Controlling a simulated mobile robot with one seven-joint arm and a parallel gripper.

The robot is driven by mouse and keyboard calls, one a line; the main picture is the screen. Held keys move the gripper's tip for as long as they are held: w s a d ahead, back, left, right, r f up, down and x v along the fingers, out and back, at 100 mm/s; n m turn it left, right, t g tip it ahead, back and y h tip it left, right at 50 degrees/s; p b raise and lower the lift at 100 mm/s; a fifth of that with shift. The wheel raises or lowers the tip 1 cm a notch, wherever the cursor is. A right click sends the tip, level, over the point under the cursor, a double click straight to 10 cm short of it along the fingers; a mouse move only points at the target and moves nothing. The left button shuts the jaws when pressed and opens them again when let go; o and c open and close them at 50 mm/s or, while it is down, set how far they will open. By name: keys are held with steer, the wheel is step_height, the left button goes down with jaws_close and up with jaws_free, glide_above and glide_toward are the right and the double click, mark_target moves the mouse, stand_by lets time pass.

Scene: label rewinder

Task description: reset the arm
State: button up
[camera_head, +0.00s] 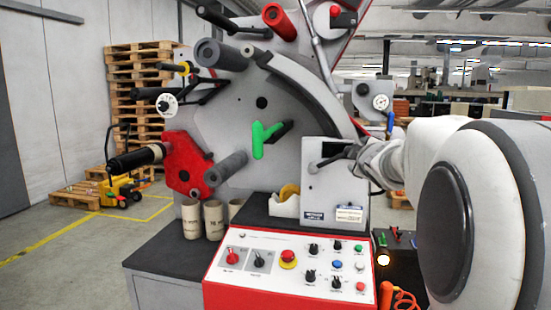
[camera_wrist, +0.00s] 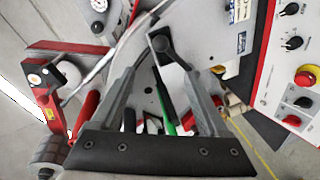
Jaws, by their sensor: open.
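My gripper (camera_wrist: 163,72) shows in the wrist view as two grey fingers spread apart on a dark base. Nothing is visibly held between them. The rewinder's grey plate and a green handle (camera_wrist: 168,118) show beyond the gap. In the head view my arm (camera_head: 445,150) comes in from the right, with a large joint close to the camera. Its far end reaches to beside the grey box on the rewinder (camera_head: 333,182). The fingers are hard to make out there. The green handle (camera_head: 258,142) stands on the machine face, left of that end.
A control panel (camera_head: 290,268) with buttons and an emergency stop fills the front. Rollers and a red bracket (camera_head: 184,165) stick out at left.

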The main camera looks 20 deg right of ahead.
steer(key=s+a+f+m+g+y+p, duration=0.2)
steer(key=s+a+g+p, duration=0.1)
steer(key=s+a, duration=0.6)
steer(key=s+a+f+m+g+y+p, duration=0.2)
steer(key=s+a+p, duration=0.3)
steer(key=s+a, duration=0.5)
steer(key=s+a+f+m+g+y+p, duration=0.2)
steer(key=s+a+f+m+g+p, duration=0.2)
steer(key=s+a, duration=0.6)
steer(key=shift+s+y, duration=0.15)
steer(key=shift+y, duration=0.25)
steer(key=shift+d+m, duration=0.1)
steer(key=shift+m, duration=0.2)
